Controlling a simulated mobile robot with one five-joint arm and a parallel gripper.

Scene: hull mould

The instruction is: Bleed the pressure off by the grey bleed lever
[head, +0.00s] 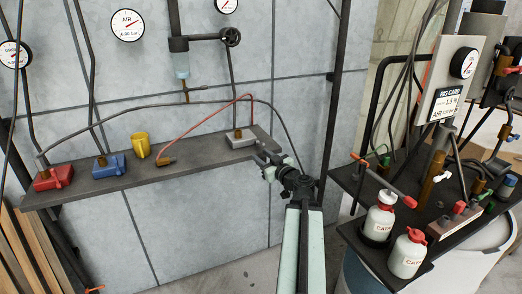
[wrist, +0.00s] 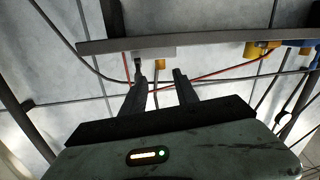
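The grey valve block (head: 241,140) sits at the right end of the wall shelf. It also shows in the wrist view (wrist: 157,52), which looks upside down. A short dark piece, perhaps its bleed lever (wrist: 138,64), stands out from it by my left fingertip in that view. I cannot tell whether they touch. My gripper (wrist: 160,76) is open, with nothing seen between its fingers. In the head view my gripper (head: 268,162) is small and dark at the shelf's right end, close to the grey block. The AIR gauge (head: 127,25) hangs on the wall above.
The shelf (head: 120,178) also carries a red block (head: 53,178), a blue block (head: 109,166), a yellow mug (head: 139,146) and a brass fitting (head: 166,160). A red hose arches over it. At right a dark cart (head: 350,183) holds two white bottles and fittings.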

